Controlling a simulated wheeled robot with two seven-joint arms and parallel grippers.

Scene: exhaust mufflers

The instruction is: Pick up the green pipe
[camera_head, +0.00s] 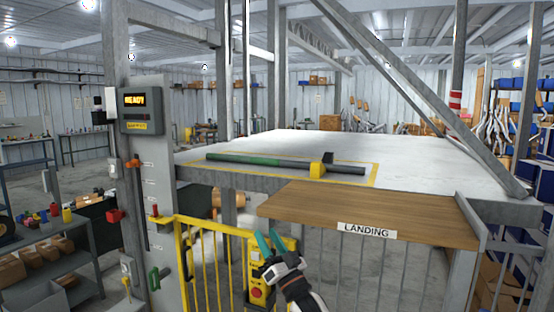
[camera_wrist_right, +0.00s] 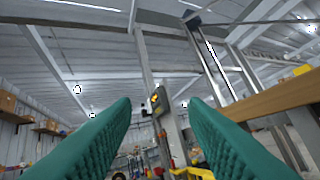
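The green pipe (camera_head: 265,161) lies lengthwise on the raised light-grey platform, inside a yellow-outlined area. My right gripper (camera_head: 270,239) is in front of and below the platform, by the yellow gate, well apart from the pipe. In the right wrist view its teal fingers (camera_wrist_right: 160,104) are spread with nothing between them. The pipe does not show in that view. My left gripper is not in view.
A wooden board (camera_head: 380,212) labelled LANDING juts out at the platform's front. A yellow gate (camera_head: 215,262) stands below it. A post with a READY display (camera_head: 135,100) rises at left, and a diagonal beam (camera_head: 420,95) crosses at right. The platform top (camera_head: 430,172) is otherwise bare.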

